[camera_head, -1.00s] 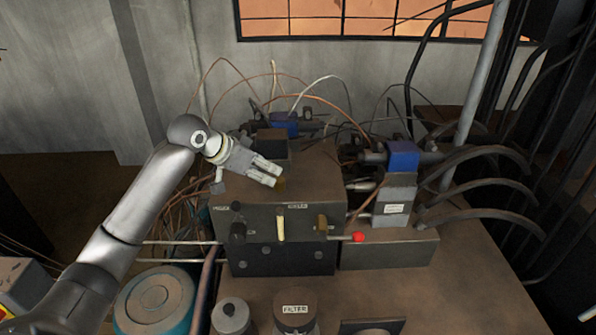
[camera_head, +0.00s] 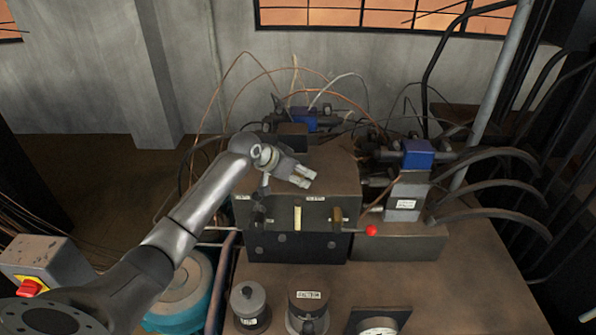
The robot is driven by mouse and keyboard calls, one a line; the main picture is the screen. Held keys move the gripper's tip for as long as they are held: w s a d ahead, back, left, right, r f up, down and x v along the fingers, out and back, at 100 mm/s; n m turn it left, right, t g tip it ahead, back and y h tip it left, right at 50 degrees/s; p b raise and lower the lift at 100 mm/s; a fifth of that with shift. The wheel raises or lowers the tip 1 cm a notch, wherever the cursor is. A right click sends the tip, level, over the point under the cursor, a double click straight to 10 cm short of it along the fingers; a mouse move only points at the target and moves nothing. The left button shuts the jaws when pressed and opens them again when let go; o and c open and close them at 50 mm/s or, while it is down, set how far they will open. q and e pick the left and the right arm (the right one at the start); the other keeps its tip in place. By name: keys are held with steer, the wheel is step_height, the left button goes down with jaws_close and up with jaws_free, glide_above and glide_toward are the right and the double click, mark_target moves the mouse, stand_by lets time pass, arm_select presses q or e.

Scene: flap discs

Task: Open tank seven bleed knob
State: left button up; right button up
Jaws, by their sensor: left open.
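A dark metal valve block (camera_head: 325,246) stands on the bench, with small labels on its front, too small to read. On its front are a black knob (camera_head: 258,217) at the left, a cream upright lever (camera_head: 297,218) in the middle and a brass knob (camera_head: 337,217) at the right. I cannot tell which one is the tank seven bleed knob. My left gripper (camera_head: 304,178) is open and empty over the block's top, above and behind the front controls, its fingers pointing right. It appears apart from the controls. My right gripper is not in view.
A rod with a red ball (camera_head: 371,230) sticks out at the block's right. Blue-topped valves (camera_head: 418,154) with hoses stand at the right, thin cables behind. A filter pot (camera_head: 307,312) and a gauge (camera_head: 378,328) stand in front. A red switch (camera_head: 30,288) is at far left.

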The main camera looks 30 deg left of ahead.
arm_select(q)
steer(key=shift+w+d, duration=0.1)
steer(key=shift+w, duration=0.05)
steer(key=shift+c, duration=0.8)
steer(key=c, duration=0.9)
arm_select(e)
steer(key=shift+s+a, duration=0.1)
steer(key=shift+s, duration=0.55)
